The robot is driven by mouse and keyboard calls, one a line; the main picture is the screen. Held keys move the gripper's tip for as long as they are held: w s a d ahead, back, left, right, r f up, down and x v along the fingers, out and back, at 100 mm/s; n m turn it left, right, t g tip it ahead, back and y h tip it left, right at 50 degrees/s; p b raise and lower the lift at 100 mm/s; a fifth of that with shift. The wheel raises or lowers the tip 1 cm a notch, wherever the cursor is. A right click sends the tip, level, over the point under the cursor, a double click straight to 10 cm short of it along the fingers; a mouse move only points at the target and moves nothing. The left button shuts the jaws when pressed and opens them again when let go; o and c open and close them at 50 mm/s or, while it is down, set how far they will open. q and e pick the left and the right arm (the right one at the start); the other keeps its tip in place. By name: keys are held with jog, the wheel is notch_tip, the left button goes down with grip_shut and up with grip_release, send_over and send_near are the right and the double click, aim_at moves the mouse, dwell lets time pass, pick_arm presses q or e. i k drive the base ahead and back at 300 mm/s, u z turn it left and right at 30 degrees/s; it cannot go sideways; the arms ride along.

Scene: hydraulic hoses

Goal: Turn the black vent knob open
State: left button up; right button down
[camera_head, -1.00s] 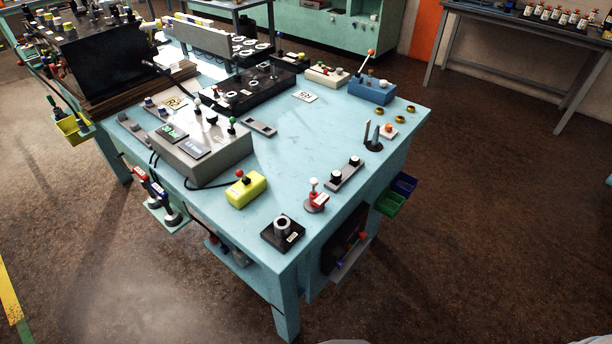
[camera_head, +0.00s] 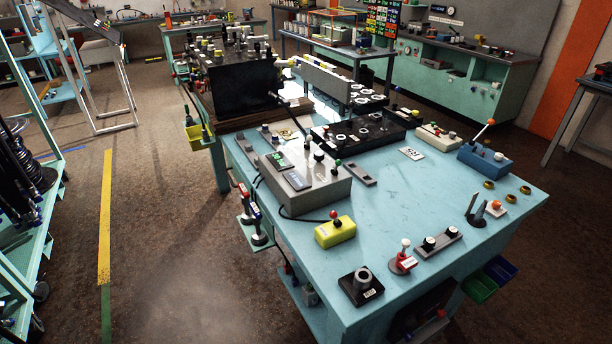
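A grey control box (camera_head: 325,195) with dark display panels stands on the near part of the light blue bench. On its top are a small black knob (camera_head: 319,156) and a green-topped knob (camera_head: 337,163). I cannot tell for sure which black knob is the vent knob, nor how it is turned. A yellow box (camera_head: 335,233) with a red-topped knob stands in front of the grey box. Neither of my grippers is in view.
The light blue bench (camera_head: 420,200) has free room right of the grey box. A black block with a metal ring (camera_head: 361,286), a red-based valve (camera_head: 403,260) and a blue lever box (camera_head: 485,160) stand on it. The brown floor (camera_head: 170,240) at left is open.

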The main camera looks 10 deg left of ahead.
aim_at(319, 156)
jog(key=u, duration=1.95)
jog(key=i, duration=1.1)
jog(key=z, duration=2.85)
